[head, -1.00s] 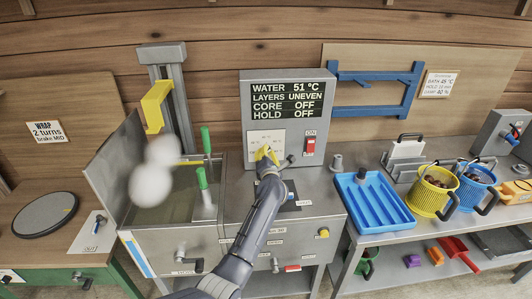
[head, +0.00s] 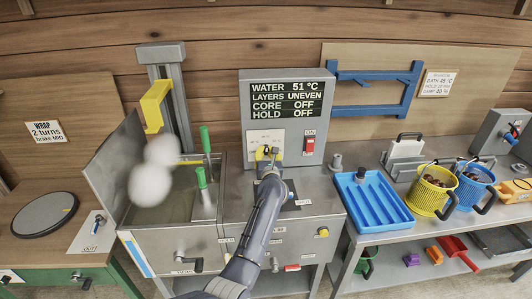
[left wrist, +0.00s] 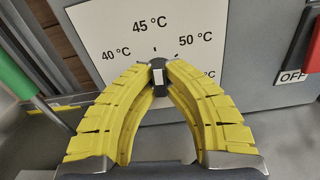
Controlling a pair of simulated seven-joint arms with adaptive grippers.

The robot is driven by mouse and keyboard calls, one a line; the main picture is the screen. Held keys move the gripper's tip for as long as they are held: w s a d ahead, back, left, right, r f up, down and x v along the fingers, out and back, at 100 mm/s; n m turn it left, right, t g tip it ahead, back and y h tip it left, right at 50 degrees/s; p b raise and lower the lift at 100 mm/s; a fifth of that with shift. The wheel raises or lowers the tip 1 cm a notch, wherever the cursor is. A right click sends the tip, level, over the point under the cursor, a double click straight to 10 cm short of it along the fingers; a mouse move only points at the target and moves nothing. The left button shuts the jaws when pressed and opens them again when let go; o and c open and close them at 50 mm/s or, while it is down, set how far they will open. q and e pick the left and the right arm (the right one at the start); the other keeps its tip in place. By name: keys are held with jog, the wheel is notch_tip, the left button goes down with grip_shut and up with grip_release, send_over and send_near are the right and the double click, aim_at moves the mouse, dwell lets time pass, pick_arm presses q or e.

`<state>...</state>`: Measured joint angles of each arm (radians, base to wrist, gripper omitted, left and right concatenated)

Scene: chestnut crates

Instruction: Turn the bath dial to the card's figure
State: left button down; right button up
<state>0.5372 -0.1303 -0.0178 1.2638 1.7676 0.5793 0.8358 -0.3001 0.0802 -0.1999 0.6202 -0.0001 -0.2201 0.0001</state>
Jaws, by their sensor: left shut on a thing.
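The bath dial (left wrist: 158,78) is a dark knob with a white mark, in front of a white scale plate (left wrist: 105,25) reading 40, 45 and 50 °C. The mark is near the 45 °C tick; its exact setting is unclear. My left gripper (left wrist: 158,70), with yellow fingers, is shut on the dial. In the head view my left gripper (head: 267,153) is at the plate's lower edge and hides the dial. The card (head: 438,85) on the back board reads BATH 45 °C. The display (head: 289,99) reads WATER 51 °C. My right gripper is not in view.
A red switch (head: 309,145) sits just right of the scale plate. A blue tray (head: 372,208) stands on the right bench.

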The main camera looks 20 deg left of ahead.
pick_arm(q)
jog(key=shift+a+f+n, duration=0.1)
jog(key=shift+n, duration=0.4)
jog(key=c, duration=1.5)
grip_release()
jog(key=shift+o, duration=0.2)
jog(key=v, duration=0.7)
jog(key=shift+s, duration=0.2)
